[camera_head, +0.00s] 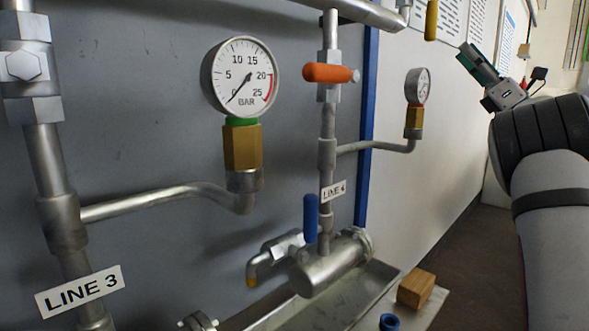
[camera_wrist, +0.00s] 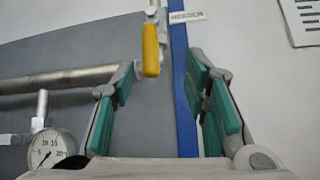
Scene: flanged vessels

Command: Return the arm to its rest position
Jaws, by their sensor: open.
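My gripper (camera_wrist: 160,108) is open in the wrist view, with its green finger pads wide apart and nothing between them. Beyond the pads are the grey panel, a blue vertical strip (camera_wrist: 184,90) and a white wall. A yellow handle (camera_wrist: 151,50) shows ahead of the left finger; I cannot tell how far off it is. In the head view my gripper (camera_head: 465,55) is at the upper right, partly seen, at the end of my raised arm. It is in front of the white wall, right of the yellow handle (camera_head: 432,20).
A large gauge (camera_head: 240,77), a small gauge (camera_head: 417,87), an orange handle (camera_head: 330,73) and a blue handle (camera_head: 311,217) are on the pipework. Below are a metal tray (camera_head: 365,295), a wooden block (camera_head: 416,288) and a blue ring (camera_head: 389,322). Floor shows at the right.

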